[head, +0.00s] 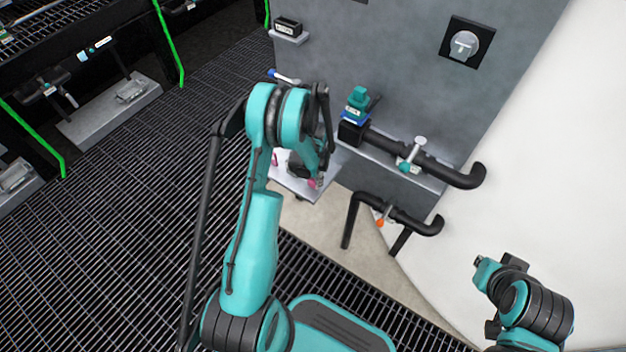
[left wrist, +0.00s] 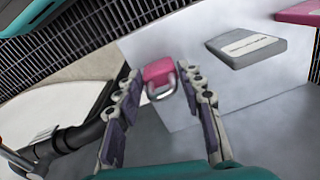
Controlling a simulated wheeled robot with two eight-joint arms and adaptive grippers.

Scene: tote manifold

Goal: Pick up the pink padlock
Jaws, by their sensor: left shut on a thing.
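The pink padlock (left wrist: 158,72) has a pink body and a metal shackle. In the left wrist view it sits between the tips of my left gripper (left wrist: 163,85), whose fingers are shut on it. I cannot tell whether the padlock still touches the shelf. My right arm shows at the lower right of the head view, but its fingers do not show.
A grey tag or block (left wrist: 245,47) and another pink thing (left wrist: 300,12) lie on the shelf. Black pipes with valves (head: 420,165) run along the wall to the right. A grey panel (head: 400,70) stands behind. Dark grating floor (head: 120,220) lies to the left.

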